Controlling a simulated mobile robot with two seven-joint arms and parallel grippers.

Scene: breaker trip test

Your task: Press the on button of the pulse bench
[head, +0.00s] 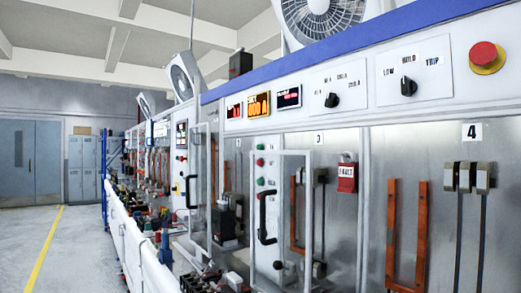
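A long test bench with a blue top rail (330,45) and metal panels runs along the right side and away to the left. Lit displays (258,105) and two black selector knobs, one on the LOW/HOLD/TRIP plate (408,86), are on the upper panel. Neither of my grippers is in view.
A red mushroom button (487,57) on a yellow base is at the upper right. Orange bars (421,235) and a red tag (347,178) are on the panels. The floor left of the bench, with a yellow line (42,250), is clear towards grey doors (30,160).

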